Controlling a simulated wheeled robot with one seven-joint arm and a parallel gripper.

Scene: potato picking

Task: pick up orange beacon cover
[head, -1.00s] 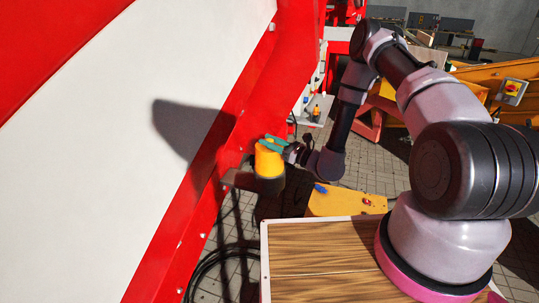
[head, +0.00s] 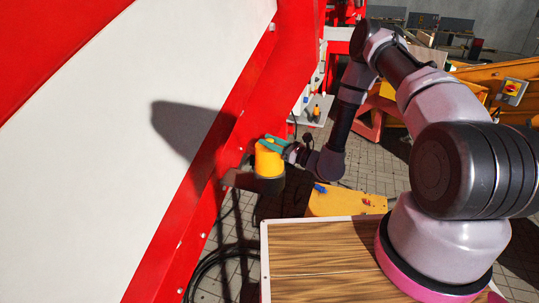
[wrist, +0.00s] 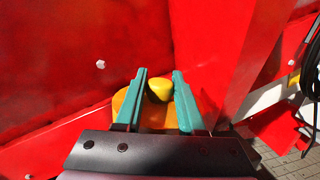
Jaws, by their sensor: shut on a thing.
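The orange beacon cover (head: 268,160) is a rounded orange-yellow piece beside the red wall at the centre of the head view. In the wrist view, its orange body (wrist: 158,117) shows between and behind the fingers, with a yellow knob at its top. My gripper (head: 272,142) has teal fingers at the top of the cover. In the wrist view, my gripper (wrist: 160,80) has one finger on each side of the knob and is shut on it. The cover looks upright. Whether its underside touches the grey ledge below cannot be told.
A grey ledge (head: 239,179) juts from the red wall (head: 258,95) next to the cover. A yellow block (head: 345,203) with small parts stands to the right. A small shelf (head: 322,103) holds another small orange item. Black cables (head: 205,270) lie on the floor.

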